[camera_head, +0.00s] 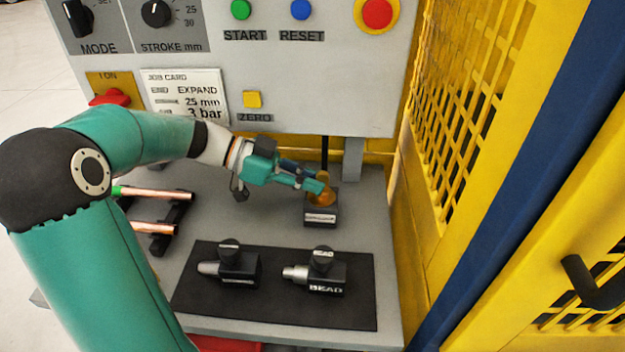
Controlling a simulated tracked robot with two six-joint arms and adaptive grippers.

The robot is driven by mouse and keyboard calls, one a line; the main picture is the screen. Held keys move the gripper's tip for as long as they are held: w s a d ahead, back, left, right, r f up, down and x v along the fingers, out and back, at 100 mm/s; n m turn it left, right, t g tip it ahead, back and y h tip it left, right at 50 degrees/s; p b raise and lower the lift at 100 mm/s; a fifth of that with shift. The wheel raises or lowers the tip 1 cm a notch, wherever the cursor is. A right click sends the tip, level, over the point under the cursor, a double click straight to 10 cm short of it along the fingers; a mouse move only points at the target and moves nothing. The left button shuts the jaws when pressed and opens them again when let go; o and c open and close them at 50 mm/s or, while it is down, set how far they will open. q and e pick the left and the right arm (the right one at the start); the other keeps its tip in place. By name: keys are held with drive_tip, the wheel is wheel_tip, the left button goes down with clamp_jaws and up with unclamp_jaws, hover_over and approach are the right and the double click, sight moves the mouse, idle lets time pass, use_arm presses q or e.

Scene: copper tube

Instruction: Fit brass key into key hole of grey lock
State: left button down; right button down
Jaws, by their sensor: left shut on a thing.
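My left gripper (321,183) reaches in from the left over the back of the grey bench. It is shut on the brass key (322,197), a small gold-coloured piece. The key is at the top of a small dark grey block with a white label (320,217), which looks like the lock. The fingers hide part of the key and the block's top. I cannot tell whether the key is in the key hole or only above it. My right gripper is not in view.
A black mat (210,301) in front holds two dark tools, one marked BEAD (327,278). Copper tubes (155,193) lie on a black rack at the left. The control panel (320,90) stands behind, and a yellow mesh guard (460,100) closes the right side.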

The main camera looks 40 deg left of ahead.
use_arm(q)
drive_tip(key=shift+f, duration=0.1)
drive_tip(key=c, duration=1.2)
unclamp_jaws()
drive_tip(key=b+v, duration=0.1)
drive_tip(key=v, duration=1.1)
drive_tip(key=shift+w, duration=0.1)
